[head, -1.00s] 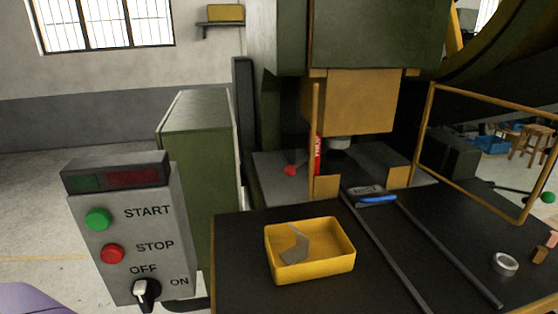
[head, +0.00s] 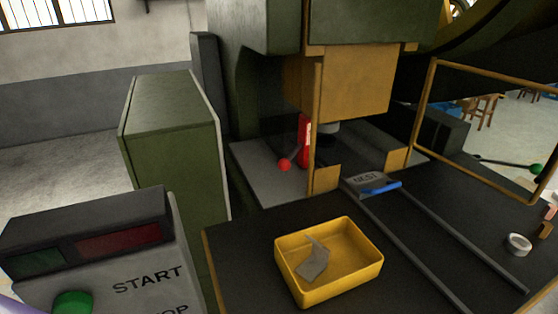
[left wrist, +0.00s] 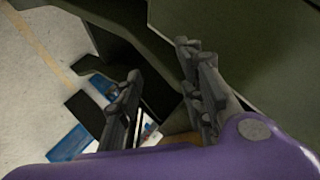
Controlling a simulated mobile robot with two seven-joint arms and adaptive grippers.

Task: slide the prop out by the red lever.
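The prop (head: 304,132) is a red upright post with a pale label, standing under the yellow press ram. The orange guard post partly hides it. The lever's red ball (head: 285,165) is on a thin rod at the prop's lower left, above the grey press bed. My left gripper is not seen in the head view; only a purple bit of my arm shows at the lower left edge. In the left wrist view my left gripper (left wrist: 160,62) has its two dark fingers apart, with nothing between them. Neither prop nor lever is recognisable there. My right gripper is in neither view.
The yellow ram (head: 350,85) hangs over the bed. A control box (head: 95,245) stands front left, a green cabinet (head: 172,135) behind it. A yellow bin (head: 330,285) with a grey piece, a NEST block (head: 370,183) and two rails lie on the black table (head: 240,270).

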